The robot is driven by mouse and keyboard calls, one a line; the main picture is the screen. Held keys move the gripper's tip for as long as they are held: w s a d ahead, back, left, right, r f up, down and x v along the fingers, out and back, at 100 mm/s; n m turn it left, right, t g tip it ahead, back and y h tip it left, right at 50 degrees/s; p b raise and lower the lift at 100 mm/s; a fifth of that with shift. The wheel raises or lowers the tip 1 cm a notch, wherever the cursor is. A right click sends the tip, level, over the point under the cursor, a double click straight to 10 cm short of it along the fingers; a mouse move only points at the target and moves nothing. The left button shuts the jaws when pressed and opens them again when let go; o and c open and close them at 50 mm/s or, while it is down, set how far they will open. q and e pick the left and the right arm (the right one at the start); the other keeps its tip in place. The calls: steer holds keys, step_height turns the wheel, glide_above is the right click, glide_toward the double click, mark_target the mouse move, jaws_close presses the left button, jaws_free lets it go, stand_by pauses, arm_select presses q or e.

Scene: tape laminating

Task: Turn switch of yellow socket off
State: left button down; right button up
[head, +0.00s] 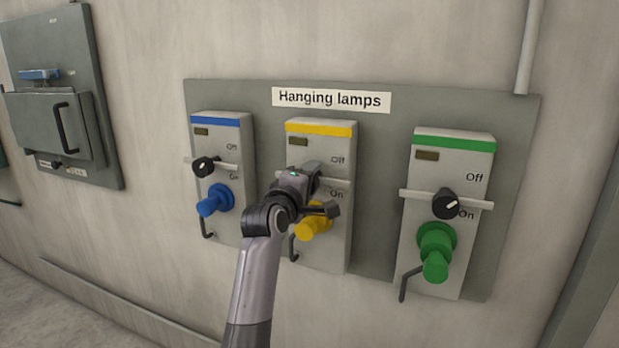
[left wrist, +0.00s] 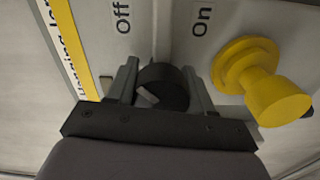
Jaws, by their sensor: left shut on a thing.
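The yellow socket box (head: 335,235) is the middle one of three on a grey panel, with a yellow stripe on top. Its yellow plug (head: 313,222) sits below the switch and also shows at the right in the left wrist view (left wrist: 262,80). My left gripper (head: 312,177) is in front of the box and covers its switch in the head view. In the left wrist view the gripper (left wrist: 162,85) is shut on the black rotary switch (left wrist: 165,86), one finger on each side. The switch lies between the "Off" and "On" labels. My right gripper is not in view.
The blue socket box (head: 222,130) stands left and the green socket box (head: 452,160) right, each with a black knob and plug. A "Hanging lamps" sign (head: 331,100) is above. A grey cabinet (head: 60,95) hangs at the far left. A pipe (head: 531,45) runs down at upper right.

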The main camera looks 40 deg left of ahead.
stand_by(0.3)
arm_select(q)
steer(key=shift+c, duration=2.3)
jaws_free()
steer(key=shift+s, duration=0.1)
steer(key=v, duration=0.7)
steer(key=shift+b, duration=0.35)
steer(key=s+d+f+m+g+h, duration=0.1)
steer(key=s+d+f+m, duration=0.2)
steer(key=f, duration=0.5)
steer(key=s+d+f+m+g+h, duration=0.1)
steer(key=s+d+f+m, duration=0.15)
steer(key=f+m, duration=0.4)
steer(key=s+d+f+m+g+h, duration=0.1)
steer(key=s+d+f+m, duration=0.15)
steer(key=f, duration=0.75)
steer(key=s+d+f+m+g+h, duration=0.1)
steer(key=s+d+f+m+g, duration=0.1)
steer(key=s+d+f+m, duration=0.2)
steer(key=s+d+f+m+g+h+p, duration=0.1)
steer(key=s+d+f+m, duration=0.4)
steer(key=s+f, duration=0.5)
steer(key=s+d+g+h, duration=0.1)
steer(key=s, duration=0.2)
steer(key=shift+f+h, duration=0.3)
steer(key=shift+f, duration=0.1)
